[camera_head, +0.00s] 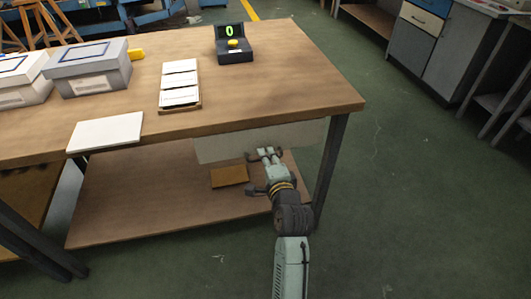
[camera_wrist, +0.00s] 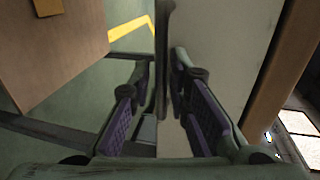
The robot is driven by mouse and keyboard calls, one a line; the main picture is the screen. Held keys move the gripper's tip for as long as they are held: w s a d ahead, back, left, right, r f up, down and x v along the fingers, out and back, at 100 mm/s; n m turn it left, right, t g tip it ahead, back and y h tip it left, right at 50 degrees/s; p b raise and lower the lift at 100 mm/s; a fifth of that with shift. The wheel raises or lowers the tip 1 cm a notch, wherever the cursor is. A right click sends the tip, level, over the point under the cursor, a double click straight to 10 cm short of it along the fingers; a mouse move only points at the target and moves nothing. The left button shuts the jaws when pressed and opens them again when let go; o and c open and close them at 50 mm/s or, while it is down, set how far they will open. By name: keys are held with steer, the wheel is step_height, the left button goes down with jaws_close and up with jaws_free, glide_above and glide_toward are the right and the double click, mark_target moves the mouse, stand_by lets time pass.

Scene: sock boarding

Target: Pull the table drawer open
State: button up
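The table drawer has a plain pale front (camera_head: 215,149) under the front edge of the wooden table (camera_head: 330,98), towards its right end. The front looks closed beneath the tabletop. It is also the pale surface in the wrist view (camera_wrist: 222,45). A dark bar handle (camera_wrist: 163,55) runs along it; in the head view my fingers partly hide the handle. My gripper (camera_head: 262,168) is at the handle. In the wrist view my gripper (camera_wrist: 165,100) has its purple-padded fingers apart, with the bar between them and gaps showing. I cannot tell whether either finger touches it.
A lower shelf (camera_head: 130,210) holds a brown block (camera_head: 229,175) below the drawer. A table leg (camera_head: 328,170) stands right of my gripper. On top are boxes (camera_head: 90,68), a white board (camera_head: 105,132), cards (camera_head: 180,82) and a scale (camera_head: 234,50). The floor to the right is clear.

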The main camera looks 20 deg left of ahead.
steer(key=shift+c, duration=0.4)
jaws_close()
stand_by(0.4)
